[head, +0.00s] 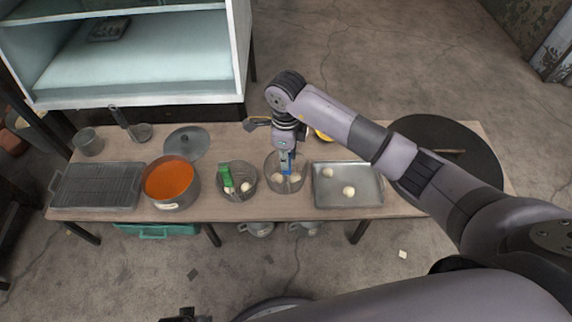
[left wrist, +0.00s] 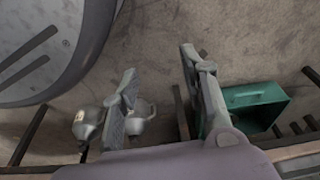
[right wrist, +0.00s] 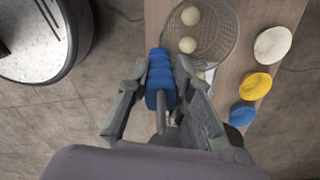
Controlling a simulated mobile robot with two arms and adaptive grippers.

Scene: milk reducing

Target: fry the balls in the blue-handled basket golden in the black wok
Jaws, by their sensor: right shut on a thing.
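The blue-handled basket (head: 271,181) is a wire mesh bowl with pale balls in it, at the middle of the table. In the right wrist view its mesh (right wrist: 227,48) and pale balls (right wrist: 187,45) show beyond the gripper. My right gripper (head: 286,157) is shut on its blue handle (right wrist: 160,82). The black wok (head: 438,128) is the large dark round pan at the table's right end, partly hidden by my right arm; a light stick-like thing lies across it. My left gripper (left wrist: 158,62) is open and empty, off the table's front edge.
A green-handled basket (head: 237,187) with balls stands left of the blue one. A metal tray (head: 365,192) with two balls stands to the right. An orange-filled pot (head: 172,181), lid (head: 187,142) and grill rack (head: 98,187) are further left. Yellow (right wrist: 255,86) and white discs (right wrist: 272,45) lie near the basket.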

